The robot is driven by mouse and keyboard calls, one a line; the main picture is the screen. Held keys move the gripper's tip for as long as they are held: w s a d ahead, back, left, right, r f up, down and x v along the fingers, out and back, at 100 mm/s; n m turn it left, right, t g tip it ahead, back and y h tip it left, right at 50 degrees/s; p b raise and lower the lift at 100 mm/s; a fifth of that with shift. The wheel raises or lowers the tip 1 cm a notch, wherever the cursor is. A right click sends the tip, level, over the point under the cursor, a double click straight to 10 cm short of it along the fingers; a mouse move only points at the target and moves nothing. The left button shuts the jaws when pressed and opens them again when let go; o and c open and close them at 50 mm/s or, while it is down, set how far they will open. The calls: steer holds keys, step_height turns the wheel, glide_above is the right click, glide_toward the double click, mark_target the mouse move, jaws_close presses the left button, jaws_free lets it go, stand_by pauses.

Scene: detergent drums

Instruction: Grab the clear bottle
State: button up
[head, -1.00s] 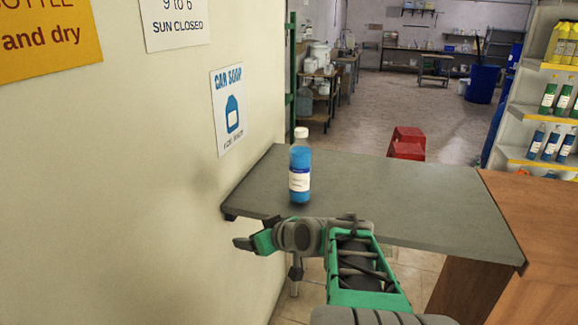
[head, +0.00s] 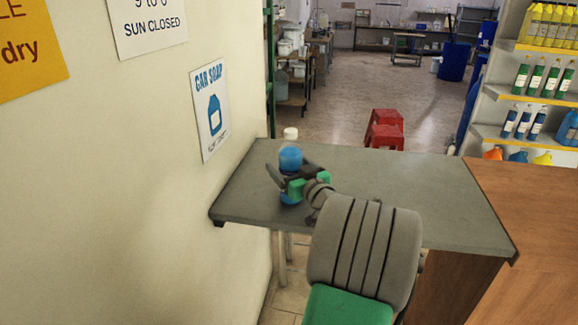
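The clear bottle (head: 290,158), with blue liquid inside and a white cap, stands upright near the left end of the grey counter (head: 400,205). My gripper (head: 287,165) is at the bottle, with its dark fingers spread on either side of the bottle's middle. A small gap shows between the left finger and the bottle; contact on the right side cannot be told. The green gripper body hides the bottle's label and part of its lower half. Blue shows below the gripper.
A wall with a car soap sign (head: 210,110) runs close along the left. A wooden counter (head: 530,215) adjoins at right. The counter right of the bottle is clear.

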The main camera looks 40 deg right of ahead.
steer(key=shift+x, duration=0.8)
jaws_close()
stand_by(0.4)
